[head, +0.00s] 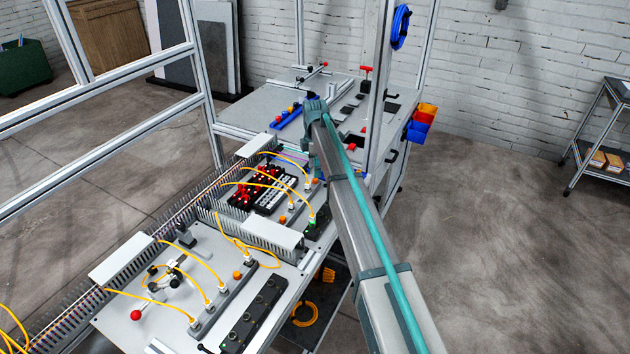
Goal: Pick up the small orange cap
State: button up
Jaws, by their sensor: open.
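A small orange cap (283,220) sits on the grey bench panel, beside the rail of plugged yellow cables. A second small orange piece (237,275) lies nearer, on the front panel (150,262) next to another cable rail. I cannot tell which of the two is the named cap. My arm reaches in from the lower right and bends down over the bench at its far end. My gripper is hidden behind my arm, so neither its fingers nor their distance from the caps can be seen.
Looping yellow cables, white cable-duct covers (272,236), a black terminal block with red knobs (262,190) and a black switch box (254,312) crowd the bench. An aluminium frame post (378,85) rises behind my arm. Blue and orange bins (420,125) hang at the right.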

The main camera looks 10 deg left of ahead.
aim_at(315, 182)
jog(key=shift+f+p, duration=1)
jog(key=shift+f, duration=1.4)
jog(key=c, duration=0.8)
